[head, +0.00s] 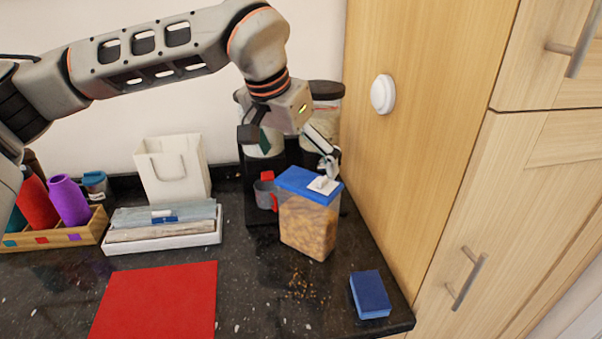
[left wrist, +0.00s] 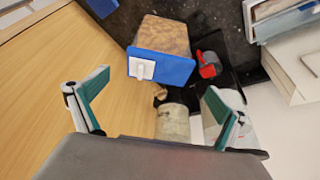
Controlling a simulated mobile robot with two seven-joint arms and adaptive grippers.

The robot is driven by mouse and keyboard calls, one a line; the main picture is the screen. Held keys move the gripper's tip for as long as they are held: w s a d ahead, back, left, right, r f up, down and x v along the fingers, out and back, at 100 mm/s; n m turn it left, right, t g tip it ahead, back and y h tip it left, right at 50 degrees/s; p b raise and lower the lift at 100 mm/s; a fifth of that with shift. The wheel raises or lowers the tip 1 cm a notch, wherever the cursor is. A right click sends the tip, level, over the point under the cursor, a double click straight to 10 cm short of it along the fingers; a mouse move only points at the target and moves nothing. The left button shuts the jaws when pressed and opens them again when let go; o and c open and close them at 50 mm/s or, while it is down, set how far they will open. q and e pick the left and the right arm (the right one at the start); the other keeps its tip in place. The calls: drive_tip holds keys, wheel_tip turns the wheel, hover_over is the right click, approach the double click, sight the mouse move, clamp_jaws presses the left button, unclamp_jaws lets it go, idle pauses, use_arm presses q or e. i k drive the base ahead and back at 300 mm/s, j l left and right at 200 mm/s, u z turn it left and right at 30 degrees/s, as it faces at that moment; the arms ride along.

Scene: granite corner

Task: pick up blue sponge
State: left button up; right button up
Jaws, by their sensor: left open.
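The blue sponge (head: 370,294) lies on the dark granite counter near its front right corner, close to the wooden cabinet side. My left gripper (head: 297,155) is open and empty, above and behind the blue-lidded container, well up and back from the sponge. In the left wrist view its two green-grey fingers (left wrist: 157,85) stand wide apart, with nothing between them. My right gripper is not in view.
A clear container with a blue lid (head: 310,226) stands left of and behind the sponge; it also shows in the left wrist view (left wrist: 160,66). Crumbs (head: 303,286) lie before it. A red mat (head: 155,300) is further left. The wooden cabinet (head: 410,130) bounds the right.

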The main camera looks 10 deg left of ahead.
sight(371, 300)
drive_tip(key=k, duration=1)
